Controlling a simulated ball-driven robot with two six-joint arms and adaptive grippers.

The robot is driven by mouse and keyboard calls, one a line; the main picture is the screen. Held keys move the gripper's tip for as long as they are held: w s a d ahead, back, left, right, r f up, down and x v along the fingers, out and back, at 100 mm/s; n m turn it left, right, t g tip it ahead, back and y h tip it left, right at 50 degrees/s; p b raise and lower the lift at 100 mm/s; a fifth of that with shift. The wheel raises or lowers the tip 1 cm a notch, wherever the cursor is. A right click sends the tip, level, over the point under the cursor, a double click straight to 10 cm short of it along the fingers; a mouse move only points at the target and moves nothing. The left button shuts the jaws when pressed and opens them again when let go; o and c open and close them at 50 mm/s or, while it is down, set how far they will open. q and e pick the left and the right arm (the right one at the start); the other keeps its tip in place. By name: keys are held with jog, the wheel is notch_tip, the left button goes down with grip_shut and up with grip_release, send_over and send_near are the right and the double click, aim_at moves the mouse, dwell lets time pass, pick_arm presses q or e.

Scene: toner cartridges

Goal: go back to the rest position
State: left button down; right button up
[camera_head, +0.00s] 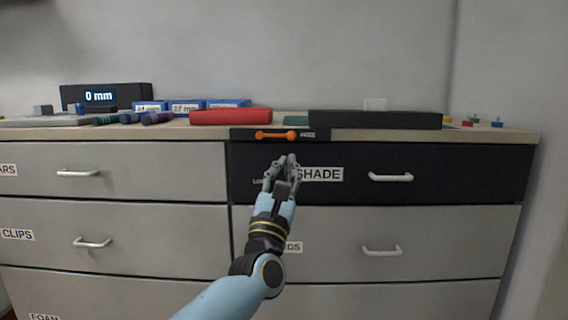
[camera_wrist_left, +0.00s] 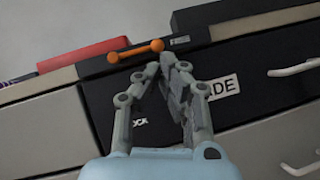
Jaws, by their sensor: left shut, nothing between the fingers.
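My left gripper (camera_head: 287,161) is shut and empty, in front of the dark drawer (camera_head: 460,174) with the SHADE label (camera_head: 320,174). In the left wrist view its fingertips (camera_wrist_left: 160,66) meet just below the orange handle (camera_wrist_left: 136,50). The orange handle (camera_head: 277,135) sits on a black panel at the cabinet's top edge, a little above the fingertips. I cannot tell whether the fingers touch the drawer front. The dark drawer (camera_wrist_left: 240,110) looks shut. My right gripper is in neither view.
The cabinet top holds a red box (camera_head: 231,117), a long black box (camera_head: 375,120), several blue labelled boxes (camera_head: 186,107) and a display (camera_head: 105,96) reading 0 mm. Grey drawers (camera_head: 130,229) with metal handles lie left and below. A wall stands close on the right.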

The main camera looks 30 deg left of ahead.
pick_arm(q)
jog(key=s+d+f+m+g+h+p, duration=0.1)
jog(key=s+f+m+g+h+p, duration=0.2)
jog(key=s+f+m, duration=0.7)
jog(key=s+d+f+m+g+h+p, duration=0.15)
jog(key=s+f+g+p, duration=0.35)
jog(key=f, duration=1)
jog(key=s+d+f+m+g+h+p, duration=0.1)
jog(key=s+f+m+g+h, duration=0.3)
jog(key=s+f, duration=0.7)
jog(key=s+f+m+g, duration=0.3)
jog(key=s+f+m, duration=0.2)
jog(key=s, duration=0.5)
jog(key=s+f+m+g+p, duration=0.1)
jog(key=s+f+m+g, duration=0.3)
jog(key=s, duration=0.7)
jog(key=s+a+f+m+g+y, duration=0.1)
jog(key=s+f+m+g, duration=0.2)
jog(key=s+f+m, duration=0.4)
jog(key=s+m, duration=0.4)
jog(key=shift+f+m+g, duration=0.15)
jog(key=shift+m+g, duration=0.2)
jog(key=shift+g, duration=0.05)
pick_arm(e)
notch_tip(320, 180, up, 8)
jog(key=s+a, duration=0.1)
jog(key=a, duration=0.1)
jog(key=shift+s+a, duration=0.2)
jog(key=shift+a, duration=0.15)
